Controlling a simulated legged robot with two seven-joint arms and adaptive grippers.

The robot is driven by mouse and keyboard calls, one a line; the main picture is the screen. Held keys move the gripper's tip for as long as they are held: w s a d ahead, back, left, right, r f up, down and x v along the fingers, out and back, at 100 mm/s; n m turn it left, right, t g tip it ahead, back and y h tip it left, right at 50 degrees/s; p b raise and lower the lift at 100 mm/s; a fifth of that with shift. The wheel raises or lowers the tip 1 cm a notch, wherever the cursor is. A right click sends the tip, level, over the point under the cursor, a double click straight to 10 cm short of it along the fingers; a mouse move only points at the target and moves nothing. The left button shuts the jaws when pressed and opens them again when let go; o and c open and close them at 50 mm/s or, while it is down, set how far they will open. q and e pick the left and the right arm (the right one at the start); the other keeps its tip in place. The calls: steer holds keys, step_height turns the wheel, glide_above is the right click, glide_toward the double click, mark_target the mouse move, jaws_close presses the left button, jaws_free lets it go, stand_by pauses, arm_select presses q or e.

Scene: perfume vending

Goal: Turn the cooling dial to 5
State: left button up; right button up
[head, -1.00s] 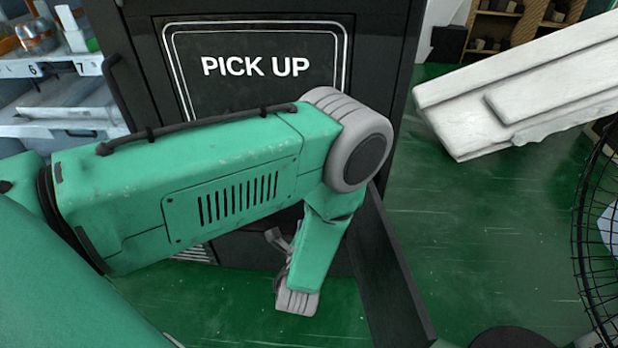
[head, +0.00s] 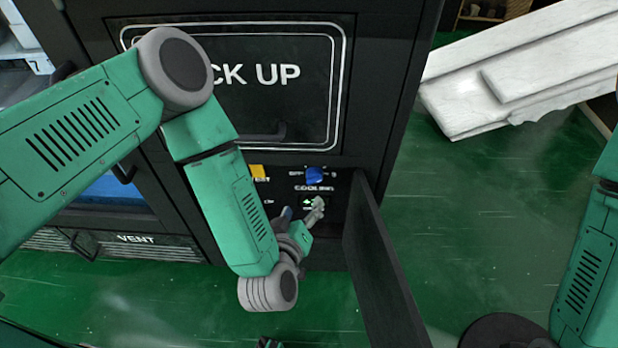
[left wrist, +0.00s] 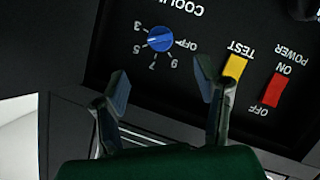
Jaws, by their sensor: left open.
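The cooling dial is a blue round knob (head: 315,175) on the black control panel below the pick-up door. In the left wrist view the blue dial (left wrist: 161,39) appears upside down, with OFF, 3, 5, 7 and 9 around it. A pale mark is on its left side, toward the 3 and 5; the exact setting is hard to tell. My left gripper (head: 303,212) is open and empty just below the dial in the head view. In the left wrist view its fingers (left wrist: 162,78) are spread, apart from the dial. My right gripper is not in view.
A yellow TEST switch (left wrist: 235,67) and a red POWER switch (left wrist: 274,90) sit beside the dial. An open black panel door (head: 380,265) stands right of the panel. A white slab (head: 520,80) lies at the upper right above green floor.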

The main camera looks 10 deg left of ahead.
mark_target(314, 182)
arm_select(q)
steer(key=b+x, duration=0.3)
steer(key=x, duration=0.8)
steer(key=shift+w+f, duration=0.2)
steer(key=shift+w, duration=0.4)
steer(key=c, duration=1.1)
